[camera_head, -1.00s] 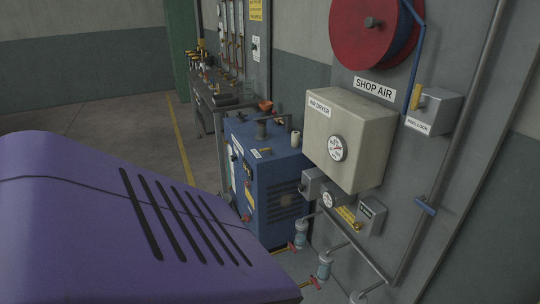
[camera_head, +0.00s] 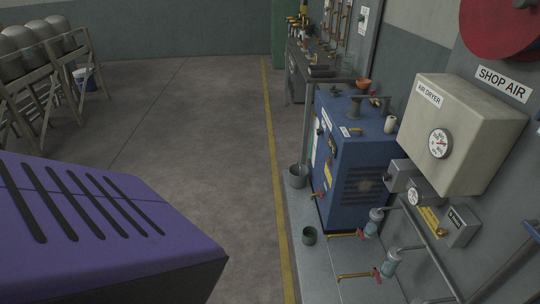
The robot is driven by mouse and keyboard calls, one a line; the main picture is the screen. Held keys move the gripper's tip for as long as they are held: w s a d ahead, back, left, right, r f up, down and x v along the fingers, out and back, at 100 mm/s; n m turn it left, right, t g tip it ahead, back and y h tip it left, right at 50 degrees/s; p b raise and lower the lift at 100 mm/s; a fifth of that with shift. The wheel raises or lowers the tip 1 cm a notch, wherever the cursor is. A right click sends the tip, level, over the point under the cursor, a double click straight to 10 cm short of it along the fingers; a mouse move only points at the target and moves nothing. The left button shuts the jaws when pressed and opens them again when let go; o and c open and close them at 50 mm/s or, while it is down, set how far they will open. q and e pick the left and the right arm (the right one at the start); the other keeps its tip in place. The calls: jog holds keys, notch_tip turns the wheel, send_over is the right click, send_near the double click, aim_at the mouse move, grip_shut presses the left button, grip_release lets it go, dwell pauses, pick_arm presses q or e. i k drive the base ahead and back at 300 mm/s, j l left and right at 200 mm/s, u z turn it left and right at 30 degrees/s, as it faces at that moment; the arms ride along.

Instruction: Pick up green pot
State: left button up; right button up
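A small dark green pot (camera_head: 309,236) stands upright on the grey floor strip, in front of the blue machine and just right of the yellow floor line. It looks open at the top; its inside is dark. Neither of my grippers shows in the head view.
A purple slotted housing (camera_head: 100,225) fills the lower left. A blue machine (camera_head: 350,165) stands behind the pot, with a grey bucket (camera_head: 298,176) at its left. Pipes with red-handled valves (camera_head: 378,274) stick out right of the pot. Open floor (camera_head: 215,130) lies left of the yellow line (camera_head: 272,150).

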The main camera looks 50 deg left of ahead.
aim_at(309, 233)
jog(key=u, duration=1.05)
jog(key=i+j, duration=0.1)
jog(key=j, duration=0.25)
jog(key=i+j, duration=0.15)
jog(key=j, duration=0.15)
jog(key=i+j, duration=0.1)
jog(key=j, duration=0.25)
jog(key=i+j, duration=0.1)
jog(key=j, duration=0.2)
jog(key=i+j, duration=0.8)
jog(key=i, duration=0.25)
jog(key=i+l, duration=0.7)
jog(key=l+z, duration=0.05)
jog(key=l, duration=0.05)
